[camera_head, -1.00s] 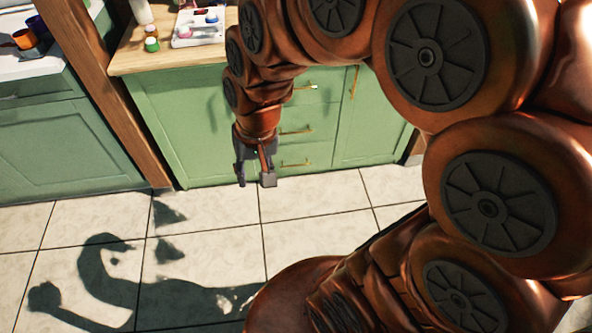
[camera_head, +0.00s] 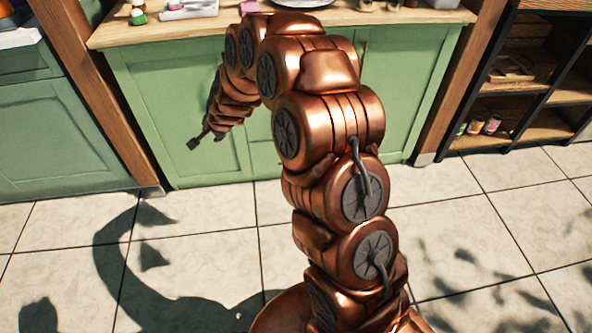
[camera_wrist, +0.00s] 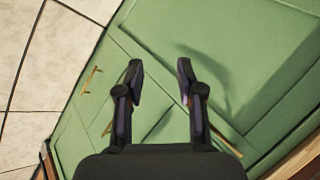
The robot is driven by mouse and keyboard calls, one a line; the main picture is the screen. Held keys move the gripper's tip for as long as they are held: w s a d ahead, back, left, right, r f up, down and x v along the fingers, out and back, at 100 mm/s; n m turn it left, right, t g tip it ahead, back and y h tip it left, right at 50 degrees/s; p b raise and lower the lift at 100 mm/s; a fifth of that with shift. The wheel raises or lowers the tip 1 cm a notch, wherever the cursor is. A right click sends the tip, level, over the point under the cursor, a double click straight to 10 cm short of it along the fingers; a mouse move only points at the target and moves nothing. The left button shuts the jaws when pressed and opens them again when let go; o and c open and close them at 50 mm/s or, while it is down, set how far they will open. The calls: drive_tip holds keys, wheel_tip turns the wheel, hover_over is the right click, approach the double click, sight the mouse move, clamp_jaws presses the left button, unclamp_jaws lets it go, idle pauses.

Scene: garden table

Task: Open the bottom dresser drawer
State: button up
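The green dresser (camera_head: 405,100) stands ahead, under a wooden top. In the wrist view, the brass handle nearest the floor (camera_wrist: 91,80) appears to be the bottom drawer's, and that drawer looks closed. A second brass handle (camera_wrist: 107,129) is partly hidden by a finger. My gripper (camera_head: 205,141) is in front of the dresser's left part, pointing down and left. In the wrist view my gripper (camera_wrist: 160,80) is open and empty, its fingers apart over the green front. The bottom handle lies left of both fingers, untouched. In the head view my arm hides the drawers.
Tiled floor (camera_head: 460,225) is clear in front of the dresser. A wooden post (camera_head: 105,95) and another green cabinet (camera_head: 55,130) stand at the left. A dark open shelf (camera_head: 535,80) with small jars is at the right. Several items stand on the dresser top.

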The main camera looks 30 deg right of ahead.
drive_tip(key=w+d+f+m+t+h+b, duration=0.1)
drive_tip(key=w+d+f+m+h+b, duration=0.2)
drive_tip(key=f, duration=0.5)
drive_tip(key=w+d+f+m+t+b, duration=0.1)
drive_tip(key=w+d+f+m+b, duration=0.2)
drive_tip(key=d+f, duration=0.4)
drive_tip(key=w+d+f+m+h+b, duration=0.1)
drive_tip(key=w+d+f+h+b, duration=0.2)
drive_tip(key=f, duration=0.6)
drive_tip(key=s+d+f+m+t+h+b, duration=0.1)
drive_tip(key=s+d+f+m+h+b, duration=0.15)
drive_tip(key=d+f+b, duration=0.45)
drive_tip(key=s+d+f+m+h+b, duration=0.2)
drive_tip(key=d+f+m+h+b, duration=0.2)
drive_tip(key=d+f, duration=0.7)
drive_tip(key=shift+n, duration=0.25)
drive_tip(key=shift+w+a+f+b+x, duration=0.15)
drive_tip(key=shift+b+x, duration=0.35)
drive_tip(key=shift+x, duration=0.7)
drive_tip(key=shift+a+f+b+x, duration=0.1)
drive_tip(key=shift+b+x, duration=0.35)
drive_tip(key=shift+x, duration=0.75)
drive_tip(key=shift+w+a+f+b+x, duration=0.15)
drive_tip(key=shift+b+x, duration=0.35)
drive_tip(key=shift+x, duration=0.65)
drive_tip(key=shift+s, duration=0.1)
clamp_jaws()
